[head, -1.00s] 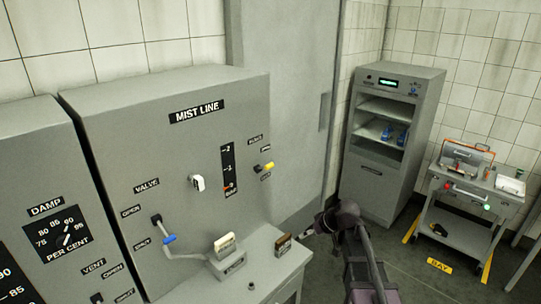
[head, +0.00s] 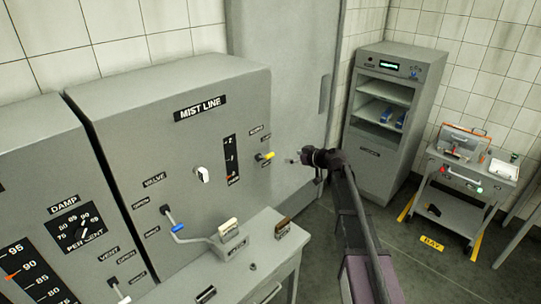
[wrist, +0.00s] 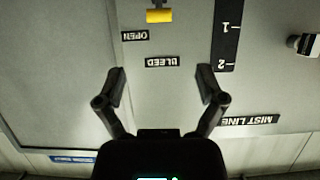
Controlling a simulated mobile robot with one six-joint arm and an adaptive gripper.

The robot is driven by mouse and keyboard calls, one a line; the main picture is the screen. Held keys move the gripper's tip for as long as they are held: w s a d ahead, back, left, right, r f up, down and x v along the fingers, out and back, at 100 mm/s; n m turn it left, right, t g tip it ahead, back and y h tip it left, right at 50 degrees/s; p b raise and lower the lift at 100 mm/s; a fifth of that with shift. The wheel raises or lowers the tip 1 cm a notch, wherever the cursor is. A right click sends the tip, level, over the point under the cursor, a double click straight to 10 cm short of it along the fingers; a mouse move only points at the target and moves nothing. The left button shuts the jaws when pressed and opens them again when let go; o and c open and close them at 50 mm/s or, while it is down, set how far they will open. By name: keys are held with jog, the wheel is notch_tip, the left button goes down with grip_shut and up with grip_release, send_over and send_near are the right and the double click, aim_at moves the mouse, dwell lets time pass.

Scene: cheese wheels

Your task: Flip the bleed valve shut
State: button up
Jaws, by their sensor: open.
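The bleed valve is a small yellow-handled lever (head: 264,156) on the right part of the grey MIST LINE panel (head: 190,135). In the wrist view, which is upside down, its yellow handle (wrist: 159,15) shows at the top edge, beside the OPEN label (wrist: 134,35). The BLEED label (wrist: 163,62) lies between it and my gripper. The shut side is out of the wrist view. My gripper (wrist: 161,72) is open and empty, with its fingers spread. In the head view my gripper (head: 296,158) is just right of the lever, apart from it.
A blue-handled valve lever (head: 177,228), a white knob (head: 203,174) and a black scale (head: 231,158) share the panel. A ledge with two small blocks juts out below. A grey cabinet (head: 385,120) and a trolley (head: 465,185) stand to the right.

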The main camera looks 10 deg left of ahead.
aim_at(271, 155)
jog(key=shift+a, duration=0.1)
jog(key=b+x, duration=0.5)
jog(key=x, duration=0.8)
jog(key=shift+w+a+f, duration=0.2)
jog(key=shift+f, duration=0.05)
